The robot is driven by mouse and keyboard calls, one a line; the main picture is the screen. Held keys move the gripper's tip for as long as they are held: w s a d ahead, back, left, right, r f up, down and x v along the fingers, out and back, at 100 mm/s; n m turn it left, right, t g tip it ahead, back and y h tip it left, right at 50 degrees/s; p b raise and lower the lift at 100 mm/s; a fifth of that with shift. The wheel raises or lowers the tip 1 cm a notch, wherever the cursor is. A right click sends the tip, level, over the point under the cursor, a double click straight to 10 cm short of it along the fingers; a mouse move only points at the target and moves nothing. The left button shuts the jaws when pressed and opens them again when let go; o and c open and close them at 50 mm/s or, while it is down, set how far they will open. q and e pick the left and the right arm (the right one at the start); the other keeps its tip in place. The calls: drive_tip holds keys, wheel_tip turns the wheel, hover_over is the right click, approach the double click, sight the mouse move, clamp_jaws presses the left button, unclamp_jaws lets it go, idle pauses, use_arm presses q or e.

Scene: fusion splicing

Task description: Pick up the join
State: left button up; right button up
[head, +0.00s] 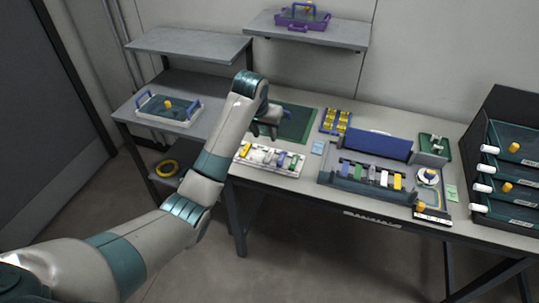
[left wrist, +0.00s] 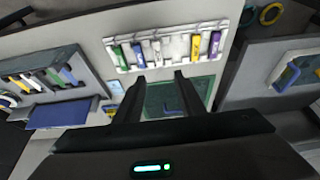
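I cannot single out the join by name. A white rack (head: 250,167) near the table's front edge holds several small coloured pieces; the rack also shows in the left wrist view (left wrist: 147,31), with purple, blue, white, yellow and green pieces. A grey fixture with a long blue cover (head: 372,145) stands to its right and holds another row of coloured pieces (head: 371,175). My left gripper (head: 268,130) is above the table, just behind the white rack. Its two fingers (left wrist: 162,88) are apart with nothing between them. My right gripper is not in view.
A dark green mat (head: 300,123) lies behind the rack, with a blue tray of yellow pieces (head: 336,121) beside it. A drawer unit (head: 515,165) stands at the right. A grey shelf at the left carries a white tray with blue handles (head: 169,108). A purple carrier (head: 303,16) sits on the wall shelf.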

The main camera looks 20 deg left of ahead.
use_arm(q)
drive_tip(key=p, duration=0.1)
hover_over(270, 154)
drive_tip(key=s, duration=0.2)
drive_tip(key=f, duration=0.7)
drive_tip(key=shift+w+a, duration=0.1)
drive_tip(key=shift+a, duration=0.1)
drive_tip(key=shift+f+p, duration=0.5)
drive_tip(key=shift+p, duration=0.15)
drive_tip(key=x, duration=0.1)
drive_tip(key=p+x, duration=0.1)
drive_tip(key=shift+d+f, duration=0.1)
drive_tip(key=shift+f, duration=0.35)
drive_tip(key=shift+w+f, duration=0.25)
drive_tip(key=shift+f, duration=0.4)
clamp_jaws()
